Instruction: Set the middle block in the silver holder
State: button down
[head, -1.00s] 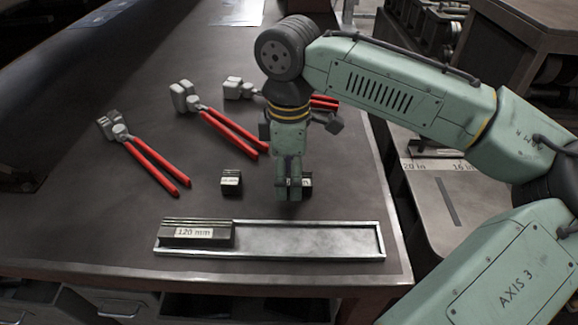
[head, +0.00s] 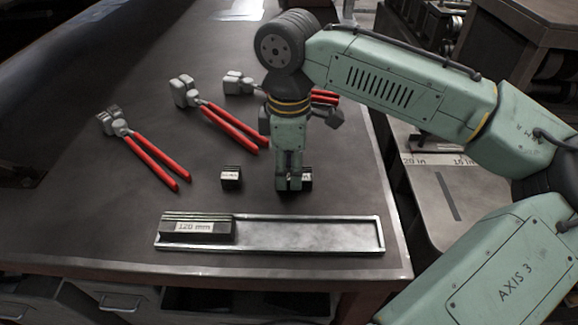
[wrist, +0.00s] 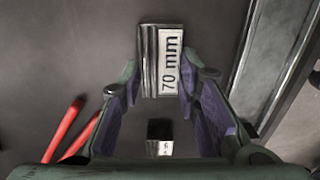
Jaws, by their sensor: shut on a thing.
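My gripper (head: 289,183) is low at the table, shut on the 70 mm block (head: 307,178). In the head view the fingers hide most of this block. In the wrist view the block (wrist: 150,62) sits between the fingertips, its white label readable. The silver holder (head: 310,236) is a long shallow tray in front of my gripper, near the table's front edge. A long block labelled 120 mm (head: 197,228) lies in its left end. The right part of the holder is empty. A smaller block (head: 231,177) stands left of my gripper, apart from it.
Several red-handled tools (head: 150,160) lie on the table to the left and behind my gripper. The table's right edge is close to the holder's right end. A lower side surface (head: 445,190) lies beyond that edge. Bare table lies between the blocks and the holder.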

dwell(0.4)
notch_tip(320, 180, up, 6)
jog(key=p, duration=0.6)
jog(key=shift+r, duration=0.2)
notch_tip(320, 180, up, 3)
jog(key=shift+f, duration=0.15)
jog(key=shift+f, duration=0.1)
